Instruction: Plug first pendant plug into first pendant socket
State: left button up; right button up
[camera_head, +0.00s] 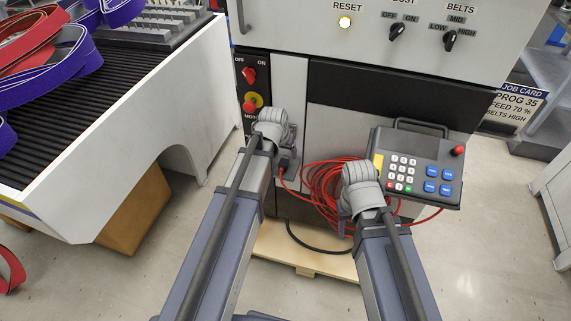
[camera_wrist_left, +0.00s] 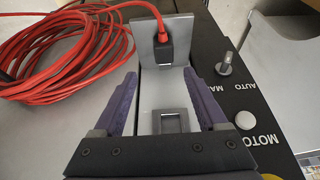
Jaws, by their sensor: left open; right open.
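A black plug (camera_wrist_left: 163,52) with a red cable stands against an upright grey metal plate (camera_wrist_left: 150,35) in the left wrist view. A grey piece with a square opening (camera_wrist_left: 170,122), possibly a socket, shows lower between my fingers. My left gripper (camera_wrist_left: 160,84) is open, its two purple fingers spread apart with the plug beyond their tips, nothing held. In the head view my left gripper (camera_head: 275,135) is at the machine front, with the dark plug (camera_head: 285,164) just below it. My right gripper (camera_head: 347,208) is by the red cable; its fingers are mostly hidden.
A coiled red cable (camera_head: 322,188) hangs between my arms. A pendant with keys (camera_head: 418,165) is at right. Switches and buttons (camera_head: 251,90) sit on the machine panel at left. A white conveyor (camera_head: 100,165) with coloured belts stands at far left.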

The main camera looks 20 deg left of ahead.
aim_at(284, 161)
pick_arm(q)
jog(key=shift+f, duration=0.1)
jog(key=shift+b+x, duration=1.25)
jog(key=shift+x, duration=0.05)
jog(key=b+x, duration=0.5)
jog(key=shift+s+a+f, duration=0.2)
jog(key=shift+a, duration=0.2)
jog(key=shift+r, duration=0.1)
